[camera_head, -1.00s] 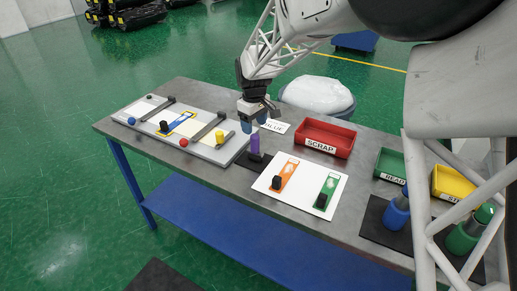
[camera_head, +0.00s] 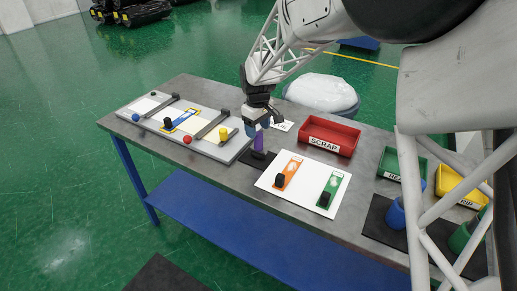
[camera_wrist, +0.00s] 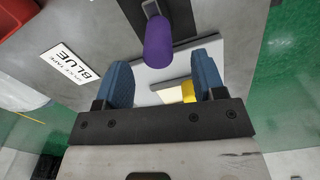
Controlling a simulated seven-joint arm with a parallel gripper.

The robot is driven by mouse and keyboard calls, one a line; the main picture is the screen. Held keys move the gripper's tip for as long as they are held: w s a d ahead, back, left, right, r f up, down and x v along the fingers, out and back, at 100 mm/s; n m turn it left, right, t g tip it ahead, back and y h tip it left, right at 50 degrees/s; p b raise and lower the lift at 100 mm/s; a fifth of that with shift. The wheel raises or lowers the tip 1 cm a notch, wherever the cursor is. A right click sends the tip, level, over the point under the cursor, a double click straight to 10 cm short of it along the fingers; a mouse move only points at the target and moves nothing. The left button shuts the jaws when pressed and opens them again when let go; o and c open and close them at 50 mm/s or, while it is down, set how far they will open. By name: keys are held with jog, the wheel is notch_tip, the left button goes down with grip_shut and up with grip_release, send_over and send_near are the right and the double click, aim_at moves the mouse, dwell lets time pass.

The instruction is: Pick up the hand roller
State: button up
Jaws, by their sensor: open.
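The hand roller appears to be the upright tool with a purple handle (camera_head: 258,143), standing on a dark mat on the bench in the head view. In the wrist view its purple handle (camera_wrist: 158,42) shows in the upper middle, with a grey metal frame behind it. My gripper (camera_head: 259,121) is directly over the handle in the head view, pointing down. In the wrist view my open gripper (camera_wrist: 163,78) has its blue fingers apart, with the handle lying ahead between their lines. The fingers hide the handle's top in the head view.
A white board (camera_head: 262,186) with orange and green strips lies in front, right of the roller. A grey panel (camera_head: 232,153) with coloured knobs lies left. A red SCRAP tray (camera_head: 331,133) stands behind right. A white BLUE card (camera_wrist: 70,63) lies beside the roller.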

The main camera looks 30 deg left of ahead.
aim_at(258, 133)
jog(key=shift+f, duration=0.15)
jog(key=shift+w+f, duration=0.1)
jog(key=shift+f, duration=2.35)
jog(key=c, duration=1)
jog(key=shift+r, duration=0.1)
jog(key=shift+r, duration=4.95)
